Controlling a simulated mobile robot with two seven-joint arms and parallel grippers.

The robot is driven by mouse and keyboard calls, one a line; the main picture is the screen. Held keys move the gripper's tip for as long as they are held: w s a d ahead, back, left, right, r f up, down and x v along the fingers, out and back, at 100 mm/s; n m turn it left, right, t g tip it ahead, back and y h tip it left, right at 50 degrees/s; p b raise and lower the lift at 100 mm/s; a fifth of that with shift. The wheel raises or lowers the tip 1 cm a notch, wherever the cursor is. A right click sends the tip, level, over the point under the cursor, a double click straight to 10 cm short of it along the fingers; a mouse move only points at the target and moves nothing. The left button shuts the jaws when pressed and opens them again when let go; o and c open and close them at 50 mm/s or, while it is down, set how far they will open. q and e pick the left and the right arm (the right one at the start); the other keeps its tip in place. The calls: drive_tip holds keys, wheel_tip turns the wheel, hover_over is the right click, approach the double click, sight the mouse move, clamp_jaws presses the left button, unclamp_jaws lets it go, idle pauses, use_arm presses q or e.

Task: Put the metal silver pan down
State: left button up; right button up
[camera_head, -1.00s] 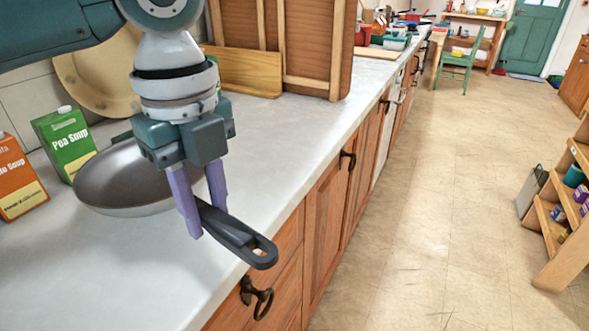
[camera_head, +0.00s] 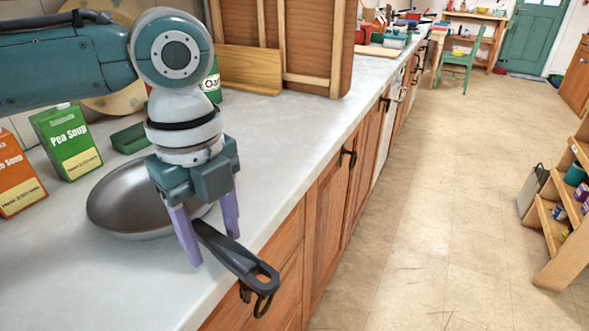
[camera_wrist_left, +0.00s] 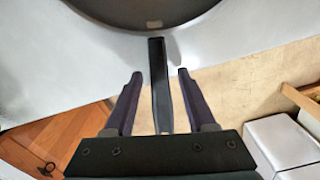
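The silver pan (camera_head: 128,200) with a dark grey handle (camera_head: 243,262) sits flat on the white counter, as far as I can tell, with its handle pointing out over the front edge. The pan's underside is hidden. My left gripper (camera_head: 212,248) points down over the handle near the bowl, one purple finger on each side. In the left wrist view, the handle (camera_wrist_left: 160,85) lies between the fingers with a gap on both sides, so the gripper (camera_wrist_left: 160,74) is open. The dark pan bowl (camera_wrist_left: 150,12) shows at the top there. My right gripper is not in view.
A Pea Soup carton (camera_head: 68,143) and an orange soup carton (camera_head: 15,178) stand left of the pan. A dark green box (camera_head: 130,138) lies behind it. A wooden rack (camera_head: 290,45) stands farther back. Counter right of the pan is clear; drawers (camera_head: 285,262) are below.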

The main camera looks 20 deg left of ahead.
use_arm(q)
wheel_tip(320, 180, up, 12)
drive_tip(key=shift+r+p, duration=0.15)
drive_tip(key=shift+p, duration=0.7)
